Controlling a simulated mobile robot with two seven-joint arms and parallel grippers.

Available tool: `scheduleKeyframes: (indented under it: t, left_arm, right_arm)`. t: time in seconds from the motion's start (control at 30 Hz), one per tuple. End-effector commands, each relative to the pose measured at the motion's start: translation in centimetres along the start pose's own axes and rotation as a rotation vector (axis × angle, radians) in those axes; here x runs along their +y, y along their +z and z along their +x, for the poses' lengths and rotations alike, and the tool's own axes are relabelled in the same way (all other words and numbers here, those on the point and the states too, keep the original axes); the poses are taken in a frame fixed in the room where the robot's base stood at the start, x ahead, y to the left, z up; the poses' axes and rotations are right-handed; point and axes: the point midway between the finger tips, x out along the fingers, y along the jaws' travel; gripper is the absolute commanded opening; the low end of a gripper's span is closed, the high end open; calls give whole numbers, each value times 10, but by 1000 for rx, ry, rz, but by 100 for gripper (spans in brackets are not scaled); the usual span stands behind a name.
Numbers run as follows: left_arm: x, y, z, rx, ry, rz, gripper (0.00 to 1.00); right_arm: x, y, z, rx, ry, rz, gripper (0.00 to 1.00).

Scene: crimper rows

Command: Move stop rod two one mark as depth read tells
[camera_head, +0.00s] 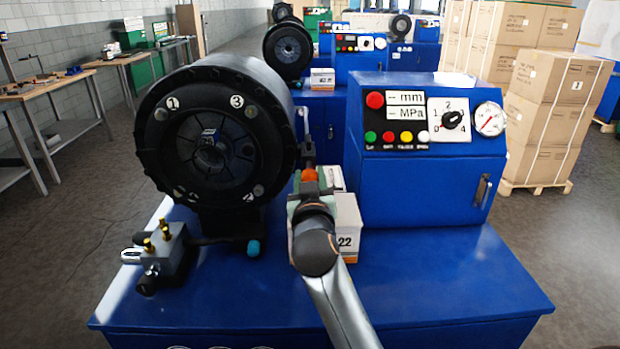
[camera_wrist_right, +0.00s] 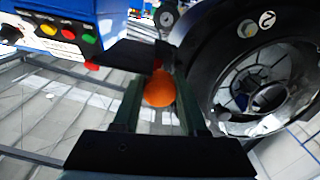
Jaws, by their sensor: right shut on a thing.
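The crimper's round black head (camera_head: 175,90) faces me, with white number marks around its face; 1 and 3 read at the top, and one at lower right looks like 2. A rod or lever with an orange ball knob (camera_head: 309,174) stands at the head's right side. My right gripper (camera_head: 309,186) is shut on this knob; in the right wrist view the orange knob (camera_wrist_right: 159,88) sits between the two fingers. I cannot read a number on this rod. The control box (camera_head: 425,165) shows only dashes before mm and MPa. My left gripper is not in view.
A box marked 22 (camera_head: 346,240) stands close beside my right wrist. A metal block with brass fittings (camera_head: 168,250) and a teal-ended part (camera_head: 253,248) are at the bench's left. The blue bench top (camera_head: 450,280) is clear at front right. Cartons (camera_head: 560,95) stand behind right.

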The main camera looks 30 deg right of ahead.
Motion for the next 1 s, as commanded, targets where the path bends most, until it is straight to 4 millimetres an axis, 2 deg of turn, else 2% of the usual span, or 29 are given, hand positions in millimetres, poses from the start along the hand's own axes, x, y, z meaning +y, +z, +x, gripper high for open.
scheduleKeyframes:
  t: [0.2, 0.43, 0.47, 0.5, 0.7, 1.0]
  left_arm:
    - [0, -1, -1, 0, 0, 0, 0]
    - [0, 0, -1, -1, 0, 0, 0]
    - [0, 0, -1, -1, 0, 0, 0]
    - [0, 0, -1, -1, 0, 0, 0]
    - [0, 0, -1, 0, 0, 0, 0]
    - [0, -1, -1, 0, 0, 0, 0]
  right_arm:
    - [1, -2, 21, 2, 1, 2, 0]
    - [1, -3, 21, 5, 2, 1, 0]
    - [1, -3, 21, 6, 2, 1, 45]
    - [1, -3, 21, 6, 2, 1, 50]
    - [1, -2, 20, 3, 1, 0, 72]
    - [0, -1, 20, 1, 0, 0, 72]
